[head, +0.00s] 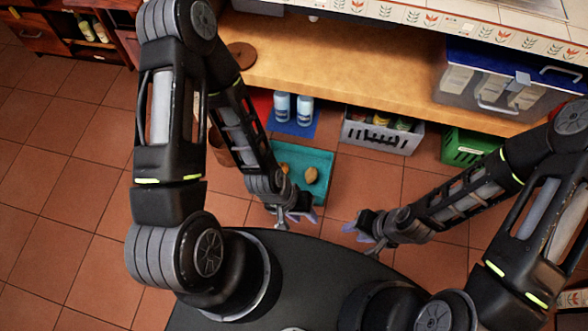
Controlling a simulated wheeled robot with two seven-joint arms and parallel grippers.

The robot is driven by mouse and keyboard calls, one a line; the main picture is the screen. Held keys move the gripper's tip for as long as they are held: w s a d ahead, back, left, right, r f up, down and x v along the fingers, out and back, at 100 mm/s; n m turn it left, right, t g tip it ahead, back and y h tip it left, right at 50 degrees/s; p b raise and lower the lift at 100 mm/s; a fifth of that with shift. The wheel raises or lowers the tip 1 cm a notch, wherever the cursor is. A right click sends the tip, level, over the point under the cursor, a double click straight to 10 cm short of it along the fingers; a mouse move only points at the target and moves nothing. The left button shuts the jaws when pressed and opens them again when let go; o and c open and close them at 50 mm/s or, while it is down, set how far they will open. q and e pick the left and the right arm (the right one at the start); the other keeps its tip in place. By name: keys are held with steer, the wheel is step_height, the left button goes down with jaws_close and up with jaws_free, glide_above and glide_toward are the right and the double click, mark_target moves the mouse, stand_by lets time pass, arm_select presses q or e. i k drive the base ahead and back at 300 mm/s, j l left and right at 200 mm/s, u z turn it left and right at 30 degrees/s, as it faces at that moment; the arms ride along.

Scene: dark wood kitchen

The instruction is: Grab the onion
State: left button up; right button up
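A teal tray (322,160) lies on the tiled floor in front of the shelf. A tan-brown, rounded item (312,175) that looks like an onion sits in it. A second brownish item (285,168) lies to its left, partly hidden by my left arm; I cannot tell what it is. My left gripper (294,218) is just below the tray in the picture, apart from both items; its fingers look spread and empty.
A grey basket (381,135) with bottles and a green crate (466,148) stand to the right. A wooden shelf (340,75) overhangs, with a clear blue-lidded box (500,85). Floor right of the tray is clear.

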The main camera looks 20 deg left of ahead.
mark_target(285, 168)
steer(key=i+l+u, duration=0.3)
steer(key=l, duration=0.25)
steer(key=i+l+u, duration=0.3)
steer(key=l, duration=0.4)
steer(key=i+l+u, duration=0.1)
steer(key=i, duration=0.25)
steer(key=l, duration=0.1)
